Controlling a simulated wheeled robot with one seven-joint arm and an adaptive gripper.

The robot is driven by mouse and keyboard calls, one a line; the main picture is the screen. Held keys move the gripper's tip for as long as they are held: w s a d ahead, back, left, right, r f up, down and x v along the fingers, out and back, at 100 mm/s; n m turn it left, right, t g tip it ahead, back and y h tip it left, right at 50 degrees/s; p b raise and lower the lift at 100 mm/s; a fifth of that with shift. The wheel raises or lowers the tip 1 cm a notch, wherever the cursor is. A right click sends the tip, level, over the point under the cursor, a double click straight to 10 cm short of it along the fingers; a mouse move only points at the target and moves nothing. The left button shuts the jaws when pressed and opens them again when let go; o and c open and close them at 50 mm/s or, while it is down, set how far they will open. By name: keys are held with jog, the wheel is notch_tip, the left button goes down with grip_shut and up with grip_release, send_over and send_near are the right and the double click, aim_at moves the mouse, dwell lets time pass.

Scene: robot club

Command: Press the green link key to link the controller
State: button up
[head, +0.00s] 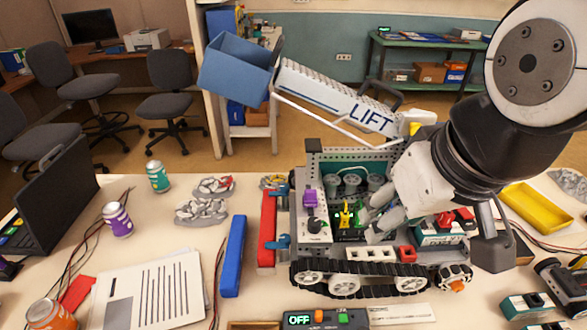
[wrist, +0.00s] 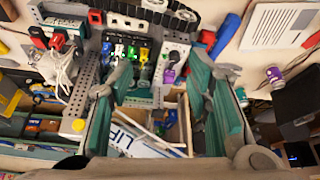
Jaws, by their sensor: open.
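The controller (head: 297,320) lies at the table's front edge in the head view, partly cut off by the frame. Its display reads OFF. The green key (head: 343,318) is on its top, right of an orange key (head: 319,316). My gripper (head: 370,214) is open and empty over the deck of a tracked robot (head: 345,283), behind and above the controller. In the wrist view its two fingers (wrist: 160,85) stand apart, with the tracked robot's deck beyond them. I cannot make out the controller in the wrist view.
The tracked robot's raised LIFT arm (head: 340,100) carries a blue bucket (head: 236,68). A blue bar (head: 233,256) and a red bar (head: 267,228) lie left of it. Papers (head: 150,290), cans and a laptop (head: 55,195) are further left. A yellow tray (head: 535,205) is at right.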

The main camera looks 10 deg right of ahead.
jog(key=shift+d, duration=0.15)
jog(key=shift+c, duration=0.8)
grip_shut()
